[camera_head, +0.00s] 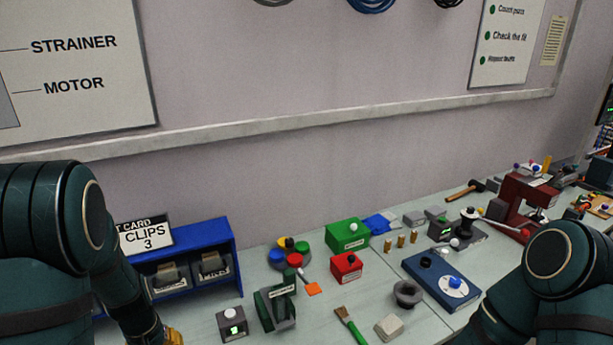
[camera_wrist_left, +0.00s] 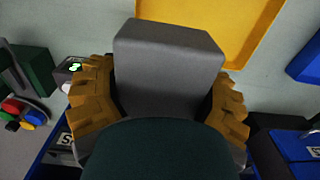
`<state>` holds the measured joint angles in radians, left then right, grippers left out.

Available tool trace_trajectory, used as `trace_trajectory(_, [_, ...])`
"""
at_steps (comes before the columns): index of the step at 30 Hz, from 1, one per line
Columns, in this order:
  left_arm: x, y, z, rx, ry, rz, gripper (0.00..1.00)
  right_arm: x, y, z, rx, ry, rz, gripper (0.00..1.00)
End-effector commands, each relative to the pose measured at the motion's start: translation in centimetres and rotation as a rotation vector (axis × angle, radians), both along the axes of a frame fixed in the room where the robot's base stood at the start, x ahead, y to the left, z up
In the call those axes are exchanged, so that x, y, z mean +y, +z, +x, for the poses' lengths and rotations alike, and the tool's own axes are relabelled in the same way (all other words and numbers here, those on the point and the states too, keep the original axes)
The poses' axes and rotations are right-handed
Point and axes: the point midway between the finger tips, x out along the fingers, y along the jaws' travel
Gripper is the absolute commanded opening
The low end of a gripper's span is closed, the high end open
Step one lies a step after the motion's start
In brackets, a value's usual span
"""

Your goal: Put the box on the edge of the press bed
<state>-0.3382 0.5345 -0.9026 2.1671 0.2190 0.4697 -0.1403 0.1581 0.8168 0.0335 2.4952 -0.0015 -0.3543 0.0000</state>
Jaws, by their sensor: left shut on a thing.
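A plain grey box (camera_wrist_left: 170,70) is held between the yellow fingers of my left gripper (camera_wrist_left: 163,98) in the left wrist view. The fingers touch its two sides. In the head view only a bit of the left gripper (camera_head: 173,337) shows at the bottom edge, and the box is out of sight there. A dark red machine that looks like a press (camera_head: 522,203) stands at the far right of the bench. Its bed is small and partly hidden by other items. My right arm is at the right of the head view, with its gripper out of frame.
A blue rack (camera_head: 228,250) with bins stands at left. Near it are a dark green fixture (camera_head: 272,308) and a grey unit with a white knob (camera_head: 232,325). A green box (camera_head: 348,235), red box (camera_head: 346,267) and blue plate (camera_head: 440,280) crowd the middle. A yellow surface (camera_wrist_left: 225,20) lies beyond the held box.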

Motion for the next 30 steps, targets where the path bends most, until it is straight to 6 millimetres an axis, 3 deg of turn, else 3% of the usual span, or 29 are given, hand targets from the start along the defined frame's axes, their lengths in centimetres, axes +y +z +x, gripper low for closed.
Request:
trace_trajectory(2, [-0.1, -0.1, 0.1, 0.000, -0.004, 0.000, 0.28, 0.0, -0.1, 0.0, 0.000, 0.000, 0.000, 0.47])
trace_trajectory(8, [-4.5, -4.0, 1.5, 0.001, -0.135, -0.002, 0.28, 0.2, -4.0, -0.1, 0.004, 0.002, -0.003, 0.47])
trace_trajectory(15, [-11.0, -8.8, 2.8, 0.001, -0.328, -0.002, 0.28, 0.4, -8.8, -0.3, 0.011, 0.003, -0.008, 0.47])
trace_trajectory(21, [-15.2, -11.4, 3.0, 0.001, -0.451, -0.001, 0.28, 0.4, -11.6, -0.5, 0.015, 0.004, -0.011, 0.47])
trace_trajectory(30, [-17.0, -12.2, 3.0, 0.000, -0.507, -0.001, 0.28, 0.5, -12.4, -0.5, 0.016, 0.006, -0.012, 0.47])
